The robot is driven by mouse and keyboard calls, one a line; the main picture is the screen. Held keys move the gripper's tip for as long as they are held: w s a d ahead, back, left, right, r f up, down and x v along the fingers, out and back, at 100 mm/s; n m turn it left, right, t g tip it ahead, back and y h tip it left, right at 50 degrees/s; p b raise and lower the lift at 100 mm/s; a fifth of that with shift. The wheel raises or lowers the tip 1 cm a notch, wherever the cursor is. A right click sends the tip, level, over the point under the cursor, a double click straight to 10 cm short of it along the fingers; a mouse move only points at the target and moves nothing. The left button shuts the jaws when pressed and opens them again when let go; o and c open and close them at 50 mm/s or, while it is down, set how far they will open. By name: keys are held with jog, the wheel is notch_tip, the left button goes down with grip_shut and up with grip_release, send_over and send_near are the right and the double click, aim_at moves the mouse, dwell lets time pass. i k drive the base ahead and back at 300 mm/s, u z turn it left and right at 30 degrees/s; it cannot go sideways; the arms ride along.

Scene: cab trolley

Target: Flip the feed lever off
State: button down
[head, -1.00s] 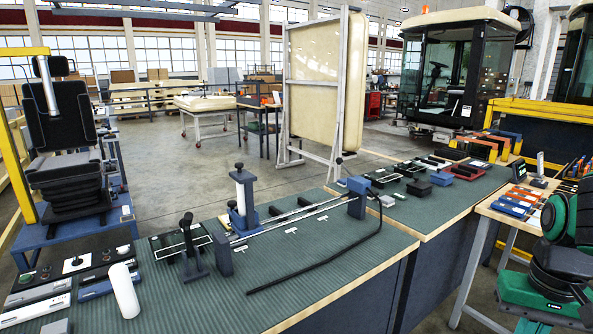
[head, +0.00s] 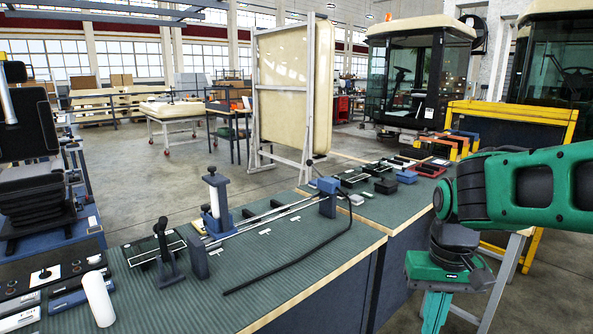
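No readable label marks the feed lever, so I cannot tell for certain which lever it is. A black upright lever (head: 165,255) with a rounded knob stands at the front left of the green bench mat, beside a black slotted plate (head: 140,254). A small black stick on a white plate (head: 45,273) sits on a dark control panel at the lower left. My green and black arm enters from the right and bends down past the lower edge.
A blue-based pump-like column (head: 216,205) and a long rail with a blue end block (head: 327,190) stand behind the lever. A black hose (head: 290,265) curves over the mat. A white cylinder (head: 98,300) stands at the lower left. The front middle of the mat (head: 225,310) is bare.

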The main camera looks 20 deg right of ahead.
aim_at(309, 162)
jog(key=i, duration=0.95)
jog(key=z, duration=0.05)
